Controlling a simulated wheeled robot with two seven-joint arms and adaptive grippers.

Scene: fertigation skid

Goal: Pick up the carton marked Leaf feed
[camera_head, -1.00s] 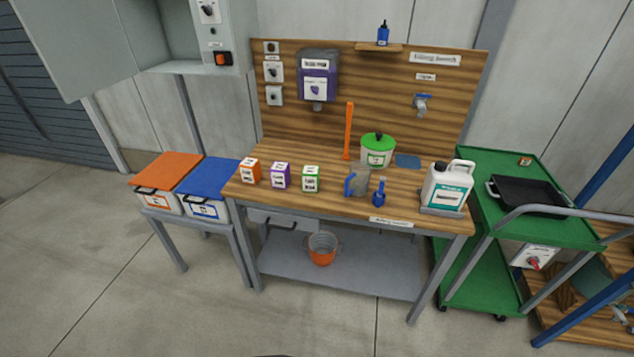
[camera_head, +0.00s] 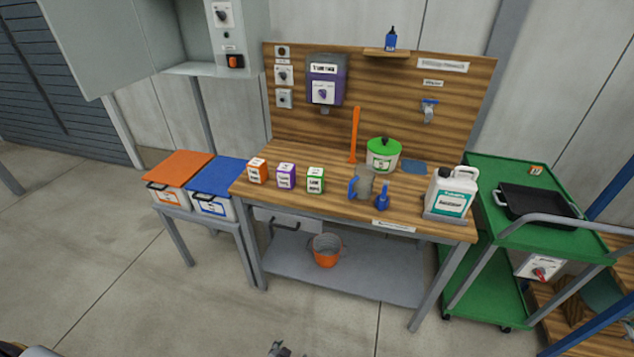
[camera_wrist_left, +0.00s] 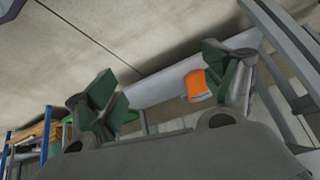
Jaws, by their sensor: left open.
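Three small cartons stand in a row on the left part of the wooden bench: an orange-marked carton (camera_head: 257,171), a purple-marked carton (camera_head: 286,177) and a green-marked carton (camera_head: 316,180). The green-marked one seems to read "Leaf feed", but the print is very small. The tip of my left gripper (camera_head: 280,350) just shows at the bottom edge of the head view, low in front of the bench and well away from the cartons. In the left wrist view my left gripper (camera_wrist_left: 165,90) is open, with nothing between its fingers.
On the bench (camera_head: 270,198) a jug (camera_head: 362,184), blue bottle (camera_head: 382,198), green-lidded pot (camera_head: 383,154) and white canister (camera_head: 452,192) stand right of the cartons. An orange bucket (camera_head: 326,251) sits on the lower shelf. Two lidded bins (camera_head: 212,205) stand left; a green cart (camera_head: 520,225) stands right.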

